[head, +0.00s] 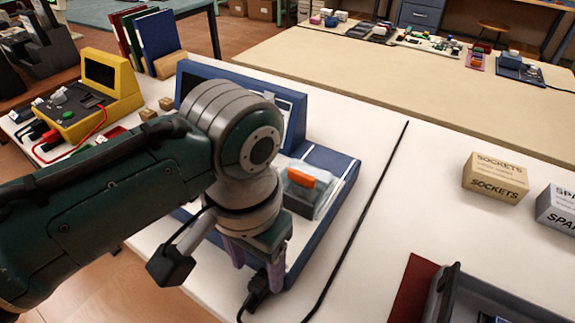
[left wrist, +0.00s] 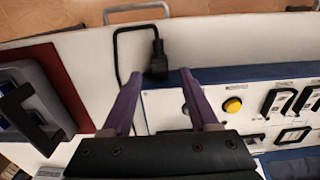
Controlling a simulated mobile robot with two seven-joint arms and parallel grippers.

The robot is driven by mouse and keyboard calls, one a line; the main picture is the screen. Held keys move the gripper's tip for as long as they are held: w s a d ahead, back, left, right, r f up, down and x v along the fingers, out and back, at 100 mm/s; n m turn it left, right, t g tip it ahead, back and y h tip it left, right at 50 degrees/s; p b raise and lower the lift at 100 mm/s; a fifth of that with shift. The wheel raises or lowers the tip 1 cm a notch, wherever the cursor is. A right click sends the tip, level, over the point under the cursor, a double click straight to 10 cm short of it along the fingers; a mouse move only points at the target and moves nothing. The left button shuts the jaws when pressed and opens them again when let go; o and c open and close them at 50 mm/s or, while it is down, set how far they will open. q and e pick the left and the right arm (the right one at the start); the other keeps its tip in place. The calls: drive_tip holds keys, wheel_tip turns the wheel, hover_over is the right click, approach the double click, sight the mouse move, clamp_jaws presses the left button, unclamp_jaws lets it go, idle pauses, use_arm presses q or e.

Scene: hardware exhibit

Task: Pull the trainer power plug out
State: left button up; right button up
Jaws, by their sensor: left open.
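The trainer (head: 345,163) is a blue-framed unit with a light panel on the white table, partly hidden behind my left arm. In the left wrist view, its panel (left wrist: 250,93) shows a yellow button and black handles. The black power plug (head: 257,287) is at the trainer's near edge, with a black cord running from it. In the left wrist view, the plug (left wrist: 158,62) shows just beyond and between the fingertips, against the trainer's blue edge. My left gripper (head: 255,268) has purple fingers, open and pointing down at the plug. The fingers (left wrist: 160,77) are apart with nothing between them. My right gripper is not in view.
The black cord (head: 355,235) runs across the white table. A grey bin (head: 455,290) on a red mat stands at the right front, with a sockets box (head: 495,177) behind. A yellow meter unit (head: 108,80) stands at the left. The table between cord and boxes is clear.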

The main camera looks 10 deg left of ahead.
sight(259, 282)
use_arm(q)
drive_tip(key=shift+f+b, duration=0.5)
drive_tip(key=shift+f, duration=1.3)
drive_tip(key=shift+c, duration=0.2)
clamp_jaws()
